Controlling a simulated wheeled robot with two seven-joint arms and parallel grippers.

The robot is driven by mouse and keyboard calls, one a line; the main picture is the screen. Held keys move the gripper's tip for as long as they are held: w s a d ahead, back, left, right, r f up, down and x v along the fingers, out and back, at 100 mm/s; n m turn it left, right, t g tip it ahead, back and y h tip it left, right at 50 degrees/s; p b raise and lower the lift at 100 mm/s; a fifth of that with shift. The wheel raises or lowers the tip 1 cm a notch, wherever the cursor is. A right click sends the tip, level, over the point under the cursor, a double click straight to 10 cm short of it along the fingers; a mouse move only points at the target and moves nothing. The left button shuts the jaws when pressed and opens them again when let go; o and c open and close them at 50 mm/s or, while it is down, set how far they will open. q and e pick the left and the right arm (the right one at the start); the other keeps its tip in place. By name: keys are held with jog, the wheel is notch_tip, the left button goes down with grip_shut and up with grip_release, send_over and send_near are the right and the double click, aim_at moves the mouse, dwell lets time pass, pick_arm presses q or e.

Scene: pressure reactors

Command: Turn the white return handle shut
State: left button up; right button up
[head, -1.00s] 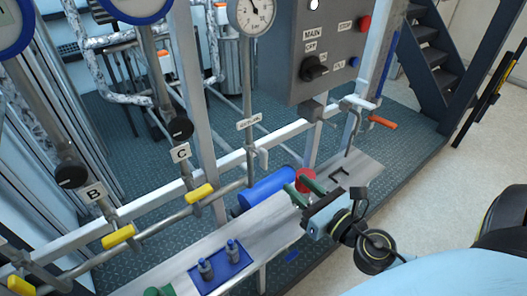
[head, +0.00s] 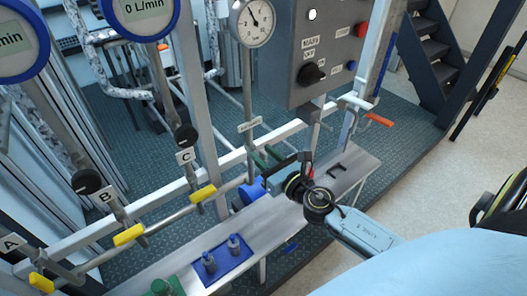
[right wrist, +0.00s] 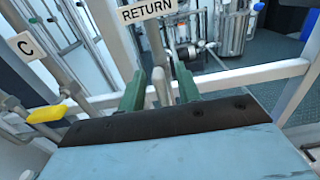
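The RETURN label (head: 250,124) hangs on a thin vertical pipe below a round gauge; the label also shows in the right wrist view (right wrist: 147,9). The return handle (right wrist: 160,88), a pale upright lever, shows below the label in the right wrist view. My right gripper (head: 263,157) has green fingers and is at the handle. In the right wrist view its fingers (right wrist: 160,92) stand one on each side of the handle, with gaps visible, so it is open. In the head view the fingers largely hide the handle. My left gripper is not in view.
Yellow handles (head: 203,193) sit on the lower pipe by labels B and C. A grey control box (head: 290,70) stands above right. An orange handle (head: 380,120) is farther right.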

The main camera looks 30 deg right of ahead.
jog(key=shift+w, duration=0.3)
grip_shut()
